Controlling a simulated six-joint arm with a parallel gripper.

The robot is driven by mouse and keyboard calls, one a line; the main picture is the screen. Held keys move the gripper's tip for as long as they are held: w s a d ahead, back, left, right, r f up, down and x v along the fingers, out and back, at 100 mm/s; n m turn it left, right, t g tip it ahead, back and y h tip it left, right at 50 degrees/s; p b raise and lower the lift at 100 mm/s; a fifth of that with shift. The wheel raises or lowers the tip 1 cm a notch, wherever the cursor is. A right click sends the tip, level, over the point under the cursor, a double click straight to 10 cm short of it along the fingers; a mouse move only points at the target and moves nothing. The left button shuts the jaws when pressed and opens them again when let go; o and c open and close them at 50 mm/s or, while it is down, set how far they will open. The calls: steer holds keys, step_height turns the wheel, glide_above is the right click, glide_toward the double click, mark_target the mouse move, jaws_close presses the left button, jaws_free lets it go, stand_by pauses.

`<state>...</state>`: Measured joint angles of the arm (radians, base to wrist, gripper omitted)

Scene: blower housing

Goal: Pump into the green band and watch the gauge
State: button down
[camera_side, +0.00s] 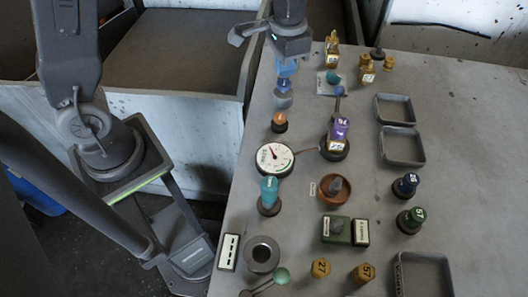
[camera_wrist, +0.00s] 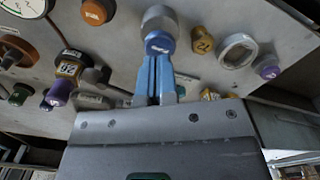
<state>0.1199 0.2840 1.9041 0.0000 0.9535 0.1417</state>
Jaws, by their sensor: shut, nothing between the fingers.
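The round white gauge (camera_side: 275,157) lies on the bench left of centre. Its reddish needle points up and left; the band is too small to read. A thin hose runs from it to a dark round base bearing a purple-capped plunger (camera_side: 340,127) with a pale number label. My gripper (camera_side: 286,72) points down with blue fingers closed and empty. It is above a blue-capped grey knob (camera_side: 283,98), left of and beyond the plunger. Contact cannot be told.
An orange-topped knob (camera_side: 279,121) stands between the blue-capped knob and the gauge. A teal-topped piece (camera_side: 269,193) and a brown bowl (camera_side: 334,191) are nearer the front. Grey trays (camera_side: 402,147) line the right. The bench's right side is largely bare.

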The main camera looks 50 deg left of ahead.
mark_target(284, 83)
steer(key=shift+f, duration=0.15)
stand_by(0.3)
steer(key=shift+f, duration=1.75)
steer(key=shift+r, duration=1.3)
steer(key=shift+f, duration=0.1)
steer(key=shift+f, duration=1.15)
steer(key=shift+r, duration=1.25)
